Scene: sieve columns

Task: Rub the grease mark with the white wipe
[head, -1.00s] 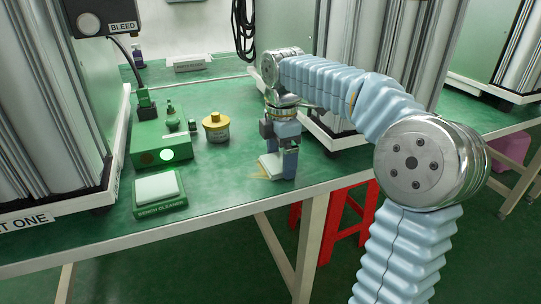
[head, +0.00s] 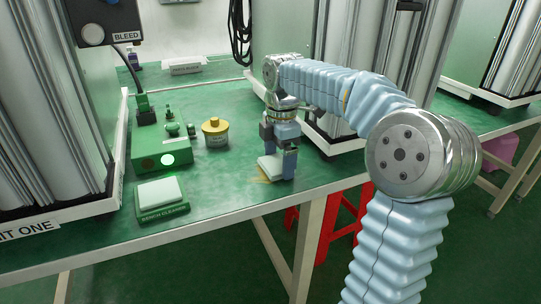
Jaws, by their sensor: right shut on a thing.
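The white wipe (head: 268,163) is in my right gripper (head: 279,170), which is shut on it and points down at the bench top. The wipe is low, at the surface or just above it; I cannot tell if it touches. The grease mark (head: 263,180) is a yellowish-brown smear on the green bench near its front edge, partly hidden by the wipe and gripper. My left gripper is not in view.
A white pad lies in a green bench cleaner tray (head: 161,210). A green box with knobs (head: 163,154) and a yellow-lidded jar (head: 215,132) stand behind. Tall metal columns (head: 50,110) flank the bench. A red stool (head: 345,215) is below.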

